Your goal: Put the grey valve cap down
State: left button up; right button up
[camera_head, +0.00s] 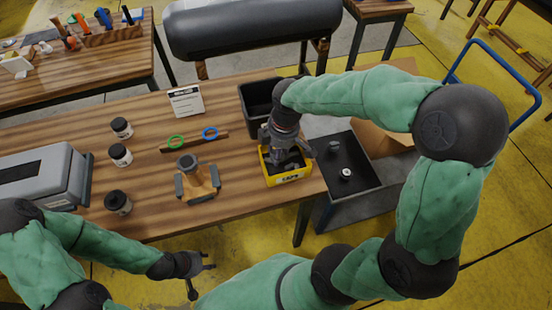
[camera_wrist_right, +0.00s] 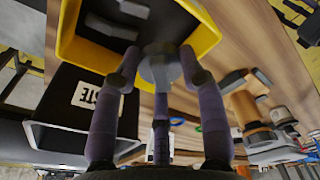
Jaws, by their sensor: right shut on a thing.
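My right gripper (camera_head: 287,158) is over the yellow bin (camera_head: 288,181) labelled CAPS, at the right end of the workbench. In the right wrist view its fingers (camera_wrist_right: 158,72) are shut on the grey valve cap (camera_wrist_right: 160,66), a round grey piece. The cap shows against the bin's opening, near the yellow rim (camera_wrist_right: 203,45). Dark pieces (camera_wrist_right: 112,25) lie inside the bin. In the head view the held cap is hidden by the gripper. My left gripper (camera_head: 203,270) is open and empty, low in front of the bench's front edge.
A black bin (camera_head: 247,107) stands behind the yellow one. A dark tray (camera_head: 362,186) to the right holds small round parts (camera_head: 346,174). A brown valve fixture (camera_head: 203,180), dark-lidded jars (camera_head: 120,155), a green ring (camera_head: 176,141) and a blue ring (camera_head: 210,133) are on the bench.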

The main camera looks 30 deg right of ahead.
jog(key=shift+w+f, duration=0.2)
jog(key=shift+f, duration=0.1)
jog(key=shift+w+a+f+b, duration=0.1)
jog(key=shift+f+b, duration=0.3)
jog(key=shift+f, duration=0.45)
jog(key=shift+w+a+f+b, duration=0.1)
jog(key=shift+f+b, duration=0.25)
jog(key=shift+f, duration=0.45)
jog(key=shift+f, duration=0.4)
jog(key=o, duration=0.7)
jog(key=shift+o, duration=0.2)
jog(key=shift+d, duration=0.1)
jog(key=shift+r, duration=0.1)
jog(key=r+p, duration=0.1)
jog(key=r, duration=0.3)
jog(key=r+p, duration=0.2)
jog(key=r, duration=0.2)
jog(key=s+d+r+p, duration=0.1)
jog(key=r, duration=0.3)
jog(key=shift+r, duration=0.25)
